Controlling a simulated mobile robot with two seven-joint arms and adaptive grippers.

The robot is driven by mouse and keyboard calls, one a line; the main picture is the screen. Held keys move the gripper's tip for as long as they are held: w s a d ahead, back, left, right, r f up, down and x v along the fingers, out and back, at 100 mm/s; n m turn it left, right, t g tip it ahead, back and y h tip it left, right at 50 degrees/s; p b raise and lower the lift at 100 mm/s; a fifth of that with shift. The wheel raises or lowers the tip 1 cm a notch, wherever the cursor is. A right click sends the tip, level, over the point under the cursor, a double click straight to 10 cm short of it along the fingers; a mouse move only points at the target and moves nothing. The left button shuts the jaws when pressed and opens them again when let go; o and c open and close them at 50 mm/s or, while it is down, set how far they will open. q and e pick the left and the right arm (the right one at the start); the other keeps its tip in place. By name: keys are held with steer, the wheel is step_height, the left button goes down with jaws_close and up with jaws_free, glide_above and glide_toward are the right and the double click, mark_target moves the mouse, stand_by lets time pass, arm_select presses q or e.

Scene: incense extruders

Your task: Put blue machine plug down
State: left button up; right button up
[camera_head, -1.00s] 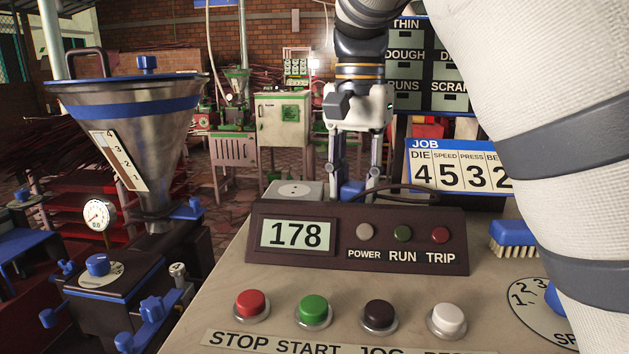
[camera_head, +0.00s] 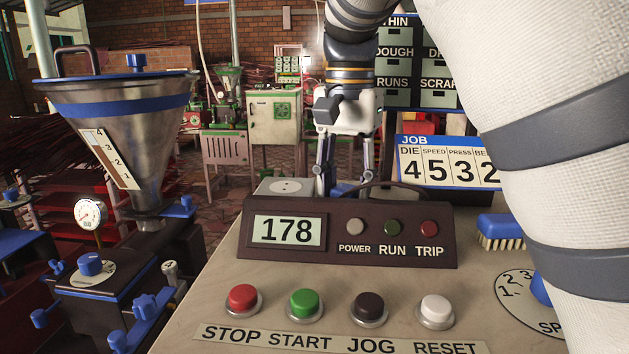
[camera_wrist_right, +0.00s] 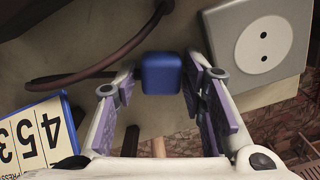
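The blue machine plug (camera_wrist_right: 161,73) is a small rounded blue block on the beige machine top, behind the control panel. In the head view its lower part is hidden by the panel, and only a bit of the plug (camera_head: 343,189) shows. My right gripper (camera_wrist_right: 160,78) points down with one finger on each side of the plug. Narrow gaps show between the plug and both fingers in the wrist view, so it looks open around it. The right gripper (camera_head: 346,188) also shows in the head view. My left gripper is not in view.
A pale two-hole socket box (camera_wrist_right: 265,42) stands beside the plug. A dark cable (camera_wrist_right: 95,68) loops on the other side. The dark control panel (camera_head: 345,232) reads 178. A JOB card board (camera_head: 445,162), a blue brush (camera_head: 500,230) and a steel hopper (camera_head: 125,125) stand nearby.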

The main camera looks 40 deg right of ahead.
mark_target(345, 186)
step_height(345, 186, up, 13)
steer(key=shift+b, duration=0.3)
steer(key=shift+r, duration=0.1)
